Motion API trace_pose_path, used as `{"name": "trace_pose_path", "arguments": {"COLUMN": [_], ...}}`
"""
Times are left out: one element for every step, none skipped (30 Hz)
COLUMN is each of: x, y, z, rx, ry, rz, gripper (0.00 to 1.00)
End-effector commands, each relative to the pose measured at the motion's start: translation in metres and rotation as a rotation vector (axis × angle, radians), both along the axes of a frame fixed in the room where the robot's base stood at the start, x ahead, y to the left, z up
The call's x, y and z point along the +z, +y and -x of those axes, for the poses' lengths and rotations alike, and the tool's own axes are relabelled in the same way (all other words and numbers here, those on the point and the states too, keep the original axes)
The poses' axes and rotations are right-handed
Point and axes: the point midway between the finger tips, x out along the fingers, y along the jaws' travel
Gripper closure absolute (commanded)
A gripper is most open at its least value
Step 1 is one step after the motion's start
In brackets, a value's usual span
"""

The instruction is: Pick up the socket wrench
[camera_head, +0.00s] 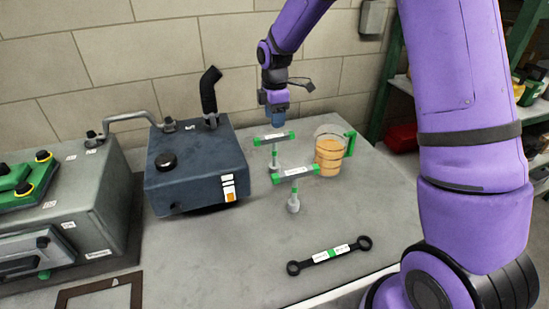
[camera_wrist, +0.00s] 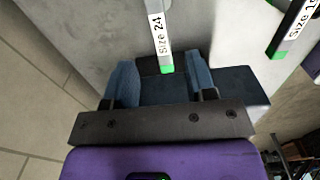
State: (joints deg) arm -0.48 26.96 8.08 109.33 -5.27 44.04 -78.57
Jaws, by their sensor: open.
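Two T-shaped socket wrenches with green-ended, white-labelled handles stand upright on the workbench. The back socket wrench (camera_head: 275,138) is just below my gripper (camera_head: 278,121); the front socket wrench (camera_head: 296,174) is nearer the bench middle. In the wrist view, a handle labelled "Size 24" (camera_wrist: 159,38) has its green end between the blue fingers of my gripper (camera_wrist: 163,76). The fingers are apart, and I cannot tell whether they touch it. The second handle (camera_wrist: 294,32) is at the upper right, its label cut off.
A jug of amber liquid (camera_head: 329,155) stands right of the wrenches. A dark blue tank (camera_head: 195,168) is to their left. A black double-ended spanner (camera_head: 330,256) lies near the front edge. A grey engine block (camera_head: 80,215) fills the far left.

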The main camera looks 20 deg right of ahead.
Motion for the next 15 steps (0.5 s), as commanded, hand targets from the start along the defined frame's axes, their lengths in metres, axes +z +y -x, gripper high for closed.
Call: {"name": "trace_pose_path", "arguments": {"x": [-0.008, -0.012, -0.018, -0.023, -0.028, -0.033, -0.037, -0.040, -0.045, -0.047, -0.048, -0.050, -0.051, -0.053, -0.056], "y": [0.000, 0.000, 0.000, 0.000, 0.000, 0.000, 0.000, 0.000, 0.000, 0.000, 0.000, 0.000, 0.000, 0.000, 0.000], "z": [0.000, 0.000, 0.000, 0.000, 0.000, 0.000, 0.000, 0.000, 0.000, 0.000, 0.000, 0.000, 0.000, 0.000, 0.000], "rx": [0.002, 0.003, 0.002, 0.002, 0.002, 0.001, 0.001, 0.001, 0.001, 0.000, 0.000, 0.000, 0.000, 0.000, 0.000], "ry": [0.004, 0.004, 0.004, 0.004, 0.004, 0.003, 0.003, 0.003, 0.003, 0.003, 0.002, 0.002, 0.002, 0.001, 0.001], "rz": [0.000, 0.000, 0.000, 0.001, 0.000, 0.000, 0.000, 0.000, 0.000, 0.000, 0.000, 0.000, 0.000, 0.000, 0.000], "gripper": [0.49, 0.49, 0.49, 0.49, 0.49, 0.49, 0.49, 0.49, 0.49, 0.49, 0.49, 0.49, 0.49, 0.49, 0.49]}}
